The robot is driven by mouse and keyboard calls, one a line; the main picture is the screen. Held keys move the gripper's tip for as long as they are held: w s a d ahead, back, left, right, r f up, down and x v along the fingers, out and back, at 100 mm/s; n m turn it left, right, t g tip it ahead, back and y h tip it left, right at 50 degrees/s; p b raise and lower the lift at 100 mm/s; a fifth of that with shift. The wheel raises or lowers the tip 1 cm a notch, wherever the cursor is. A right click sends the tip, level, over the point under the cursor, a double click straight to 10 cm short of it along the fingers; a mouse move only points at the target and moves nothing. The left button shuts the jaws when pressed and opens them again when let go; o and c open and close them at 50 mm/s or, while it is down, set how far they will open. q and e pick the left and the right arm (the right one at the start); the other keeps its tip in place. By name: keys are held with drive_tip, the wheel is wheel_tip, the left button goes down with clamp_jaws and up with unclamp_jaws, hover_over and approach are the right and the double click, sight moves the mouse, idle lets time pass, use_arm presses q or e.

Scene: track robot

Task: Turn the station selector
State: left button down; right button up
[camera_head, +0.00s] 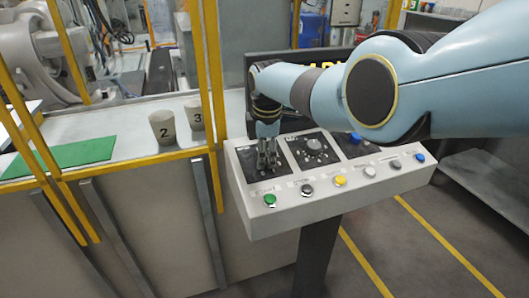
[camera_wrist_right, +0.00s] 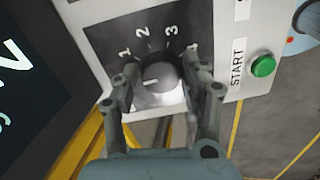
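The station selector is a dark round knob (camera_wrist_right: 158,78) on a black plate marked 1, 2 and 3, in the right wrist view. A pale pointer line shows on its face, toward the left. My right gripper (camera_wrist_right: 161,66) has one finger on each side of the knob, close to its edges; I cannot tell if they touch it. In the head view the right gripper (camera_head: 268,154) points down at the left end of the control panel (camera_head: 300,222) and hides the knob. My left gripper is not in view.
A green START button (camera_wrist_right: 263,66) sits beside the selector. A larger dial (camera_head: 314,145) and a blue knob (camera_head: 355,138) are further right on the panel. Several buttons line its front. Two numbered cups (camera_head: 162,127) and a green mat (camera_head: 82,153) lie left, behind yellow posts.

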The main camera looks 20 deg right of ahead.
sight(266, 170)
drive_tip(key=shift+o, duration=1.2)
drive_tip(key=v, duration=1.2)
